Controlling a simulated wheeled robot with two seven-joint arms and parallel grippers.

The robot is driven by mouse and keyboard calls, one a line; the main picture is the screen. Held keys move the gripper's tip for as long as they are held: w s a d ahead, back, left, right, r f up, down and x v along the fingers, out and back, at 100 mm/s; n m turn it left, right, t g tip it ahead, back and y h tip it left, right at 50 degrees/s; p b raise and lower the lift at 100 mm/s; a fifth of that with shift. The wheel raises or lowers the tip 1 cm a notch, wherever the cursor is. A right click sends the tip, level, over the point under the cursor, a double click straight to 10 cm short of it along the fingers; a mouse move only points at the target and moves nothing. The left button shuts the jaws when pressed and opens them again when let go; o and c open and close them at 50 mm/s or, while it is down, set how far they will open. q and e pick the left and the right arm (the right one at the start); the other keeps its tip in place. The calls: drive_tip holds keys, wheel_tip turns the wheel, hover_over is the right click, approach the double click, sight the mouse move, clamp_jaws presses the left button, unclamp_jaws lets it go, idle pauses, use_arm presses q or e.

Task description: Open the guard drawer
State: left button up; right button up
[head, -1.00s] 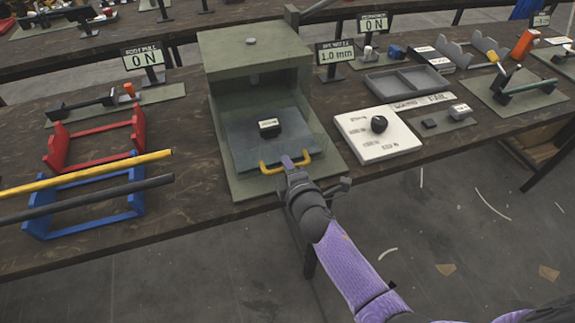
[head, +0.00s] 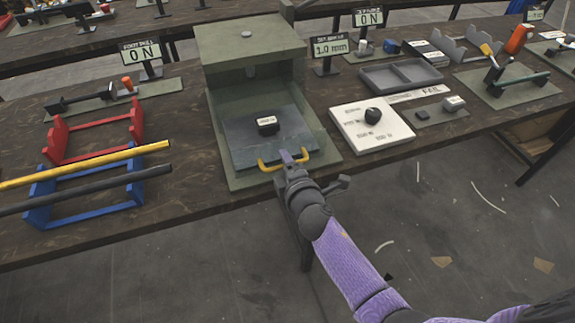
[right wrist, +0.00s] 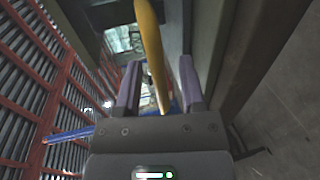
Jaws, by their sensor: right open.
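The guard drawer (head: 240,148) is a dark flat plate in a green press housing (head: 252,45), with a yellow handle (head: 266,166) along its front edge. A small dark block with a white label (head: 267,125) rests on the plate. My right gripper (head: 289,158) is at the handle, coming from the front. In the right wrist view, the yellow handle (right wrist: 151,50) runs between the two open fingers (right wrist: 160,90). I cannot tell whether they touch it. My left gripper is not in view.
A white panel with a black knob (head: 373,116) lies right of the press. A red rack (head: 95,152) and a blue rack (head: 90,213) carrying a yellow bar (head: 80,167) and a dark bar stand to the left. The table's front edge is just beyond the press base.

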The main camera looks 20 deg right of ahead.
drive_tip(key=shift+s+r, duration=0.1)
drive_tip(key=shift+s, duration=0.3)
drive_tip(key=p+v, duration=0.2)
drive_tip(key=v, duration=0.7)
drive_tip(key=s+f+m+g, duration=0.3)
drive_tip(key=s+f, duration=0.1)
drive_tip(key=f, duration=0.3)
drive_tip(key=s+f+m+g, duration=0.2)
drive_tip(key=s+f, duration=0.2)
drive_tip(key=f, duration=0.4)
drive_tip(key=s+d+f+m+g, duration=0.1)
drive_tip(key=s+f+m+g, duration=0.2)
drive_tip(key=s+f, duration=0.2)
drive_tip(key=s+d+f+m+g, duration=0.2)
drive_tip(key=s+f+m+g, duration=0.1)
drive_tip(key=s, duration=0.9)
drive_tip(key=s+d+f+m+g, duration=0.1)
drive_tip(key=s+f+m+g, duration=0.3)
drive_tip(key=s, duration=0.5)
wheel_tip(320, 180, down, 3)
drive_tip(key=shift+s+d+r+m+h, duration=0.2)
drive_tip(key=shift+s+d+m+h, duration=0.05)
drive_tip(key=shift+d+m+h, duration=0.15)
